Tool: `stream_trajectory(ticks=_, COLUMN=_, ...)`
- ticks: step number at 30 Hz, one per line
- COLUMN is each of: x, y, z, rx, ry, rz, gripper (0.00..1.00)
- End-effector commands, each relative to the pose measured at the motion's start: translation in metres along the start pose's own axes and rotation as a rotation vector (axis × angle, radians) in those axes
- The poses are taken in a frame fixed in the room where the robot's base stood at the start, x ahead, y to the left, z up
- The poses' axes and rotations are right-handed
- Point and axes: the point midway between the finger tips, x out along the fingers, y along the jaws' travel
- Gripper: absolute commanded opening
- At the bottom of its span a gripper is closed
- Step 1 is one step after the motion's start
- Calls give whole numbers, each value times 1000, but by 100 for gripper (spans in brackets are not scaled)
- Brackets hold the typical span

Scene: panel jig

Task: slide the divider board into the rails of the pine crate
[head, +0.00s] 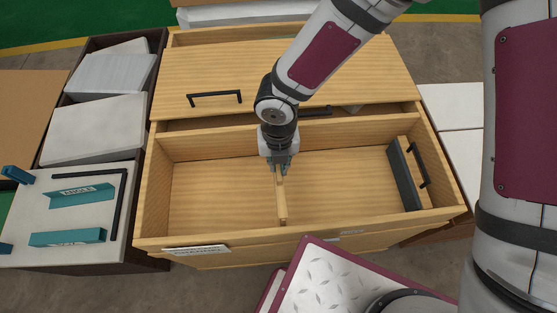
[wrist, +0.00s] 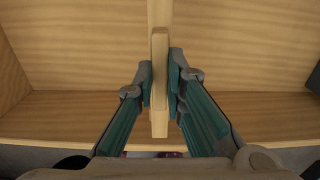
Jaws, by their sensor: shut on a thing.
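The pine crate (head: 400,235) is the open, drawer-like wooden box in the middle of the head view, and its inside shows in the wrist view (wrist: 230,60). The divider board (head: 282,205) is a pale wooden strip seen nearly edge-on inside the crate, running front to back near its middle. In the wrist view the board (wrist: 159,85) stands between the two fingers. My gripper (head: 281,168) is over the crate and shut on the board; in the wrist view the teal pads (wrist: 160,85) are at its sides. I cannot tell the rails or whether the board sits in them.
A dark grey block (head: 404,178) stands inside the crate at the right end. A wooden lid or front with a black handle (head: 214,98) lies behind. Left of the crate are white boxes (head: 95,128) and teal brackets (head: 82,195). Both sides of the board are clear.

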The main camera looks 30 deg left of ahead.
Motion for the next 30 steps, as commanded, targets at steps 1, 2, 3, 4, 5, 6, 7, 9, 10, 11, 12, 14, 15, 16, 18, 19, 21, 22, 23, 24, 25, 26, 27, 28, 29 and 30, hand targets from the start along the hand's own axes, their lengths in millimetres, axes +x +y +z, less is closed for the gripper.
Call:
stream_trajectory(ticks=1, x=2, y=0, z=0, rx=-1, ry=-1, rz=0, gripper=0)
stream_trajectory(ticks=2, x=2, y=0, z=0, rx=-1, ry=-1, rz=0, gripper=0)
stream_trajectory(ticks=3, x=3, y=0, z=0, rx=-1, ry=-1, rz=0, gripper=0)
stream_trajectory(ticks=4, x=4, y=0, z=0, rx=-1, ry=-1, rz=0, gripper=0)
stream_trajectory(ticks=5, x=5, y=0, z=0, rx=-1, ry=-1, rz=0, gripper=0)
stream_trajectory(ticks=6, x=6, y=0, z=0, rx=-1, ry=-1, rz=0, gripper=0)
stream_trajectory(ticks=7, x=6, y=0, z=0, rx=-1, ry=0, rz=0, gripper=0)
stream_trajectory(ticks=9, x=8, y=0, z=0, rx=-1, ry=0, rz=0, gripper=0)
stream_trajectory(ticks=10, x=8, y=0, z=0, rx=-1, ry=0, rz=0, gripper=0)
stream_trajectory(ticks=11, x=9, y=0, z=0, rx=-1, ry=0, rz=0, gripper=0)
stream_trajectory(ticks=12, x=10, y=0, z=0, rx=-1, ry=0, rz=0, gripper=0)
stream_trajectory(ticks=14, x=11, y=0, z=0, rx=0, ry=0, rz=0, gripper=0)
stream_trajectory(ticks=15, x=12, y=0, z=0, rx=0, ry=0, rz=0, gripper=0)
stream_trajectory(ticks=16, x=13, y=0, z=0, rx=0, ry=0, rz=0, gripper=0)
stream_trajectory(ticks=18, x=14, y=0, z=0, rx=0, ry=0, rz=0, gripper=0)
stream_trajectory(ticks=19, x=15, y=0, z=0, rx=0, ry=0, rz=0, gripper=0)
stream_trajectory(ticks=21, x=17, y=0, z=0, rx=0, ry=0, rz=0, gripper=0)
stream_trajectory(ticks=22, x=17, y=0, z=0, rx=0, ry=0, rz=0, gripper=0)
stream_trajectory(ticks=23, x=18, y=0, z=0, rx=0, ry=0, rz=0, gripper=0)
stream_trajectory(ticks=24, x=19, y=0, z=0, rx=0, ry=0, rz=0, gripper=0)
stream_trajectory(ticks=25, x=20, y=0, z=0, rx=0, ry=0, rz=0, gripper=0)
stream_trajectory(ticks=26, x=20, y=0, z=0, rx=0, ry=0, rz=0, gripper=0)
stream_trajectory(ticks=27, x=21, y=0, z=0, rx=0, ry=0, rz=0, gripper=0)
stream_trajectory(ticks=28, x=22, y=0, z=0, rx=0, ry=0, rz=0, gripper=0)
stream_trajectory(ticks=29, x=22, y=0, z=0, rx=0, ry=0, rz=0, gripper=0)
stream_trajectory(ticks=30, x=23, y=0, z=0, rx=-1, ry=0, rz=0, gripper=0)
